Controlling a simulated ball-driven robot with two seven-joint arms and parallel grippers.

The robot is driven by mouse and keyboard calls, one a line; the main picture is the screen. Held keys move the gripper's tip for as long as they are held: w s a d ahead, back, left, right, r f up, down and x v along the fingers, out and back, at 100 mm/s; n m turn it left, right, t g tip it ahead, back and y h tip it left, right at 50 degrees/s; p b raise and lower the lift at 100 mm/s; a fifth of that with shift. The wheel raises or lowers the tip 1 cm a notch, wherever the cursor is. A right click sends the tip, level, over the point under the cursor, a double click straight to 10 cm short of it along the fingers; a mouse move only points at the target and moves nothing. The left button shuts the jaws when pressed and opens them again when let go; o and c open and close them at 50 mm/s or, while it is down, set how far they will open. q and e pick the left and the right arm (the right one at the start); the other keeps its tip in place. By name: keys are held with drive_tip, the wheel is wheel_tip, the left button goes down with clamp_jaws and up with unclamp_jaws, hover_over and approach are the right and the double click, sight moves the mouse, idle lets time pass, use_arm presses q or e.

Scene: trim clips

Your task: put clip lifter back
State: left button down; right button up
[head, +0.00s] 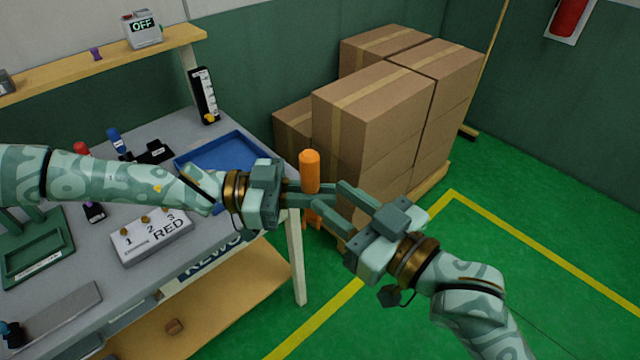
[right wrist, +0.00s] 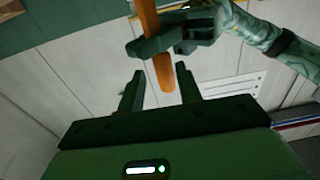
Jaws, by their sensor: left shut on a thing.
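The clip lifter (head: 309,168) is an orange tool with a thick rounded handle, held upright off the table's right edge. My left gripper (head: 300,195) is shut on it around the middle; a lower orange part shows beneath the fingers. My right gripper (head: 325,200) is open and close beside the tool, its fingers pointing at it. In the right wrist view the orange lifter (right wrist: 161,70) reaches down toward the gap between my right gripper's spread fingers (right wrist: 158,90). Whether they touch it I cannot tell.
The grey workbench (head: 75,275) holds a blue tray (head: 235,140), a white block marked RED (head: 152,238) and a green stand (head: 38,250). Stacked cardboard boxes (head: 370,110) stand just behind the grippers. Green floor (head: 540,290) is free at right.

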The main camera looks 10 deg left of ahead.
sight(318, 187)
drive_tip(key=x, duration=0.6)
drive_tip(key=shift+d, duration=0.1)
drive_tip(key=c, duration=0.7)
use_arm(q)
drive_tip(key=c, duration=1.4)
unclamp_jaws()
use_arm(e)
clamp_jaws()
